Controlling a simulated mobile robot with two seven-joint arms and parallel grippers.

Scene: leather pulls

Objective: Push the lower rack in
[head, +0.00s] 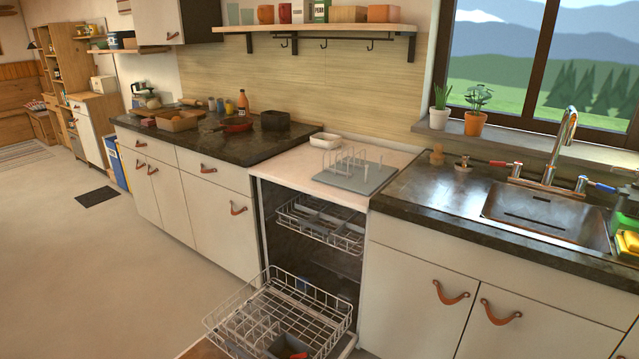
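The lower rack (311,299) is a wire basket pulled well out of the dishwasher, over its lowered door (203,350). It has rows of wire tines and a grey cutlery basket (287,345) at the front with something red in it. The upper rack (322,221) sits inside the open dishwasher (285,252). The front bottom corner of the lower rack and most of the door are cut off by the frame's lower edge. Neither of my grippers is in view.
A dish rack on a grey mat (358,174) and a white dish (326,141) stand above the dishwasher. Closed cabinets with leather pulls (451,293) flank it. The floor (130,270) to the left is clear, apart from a dark mat (97,196) farther back.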

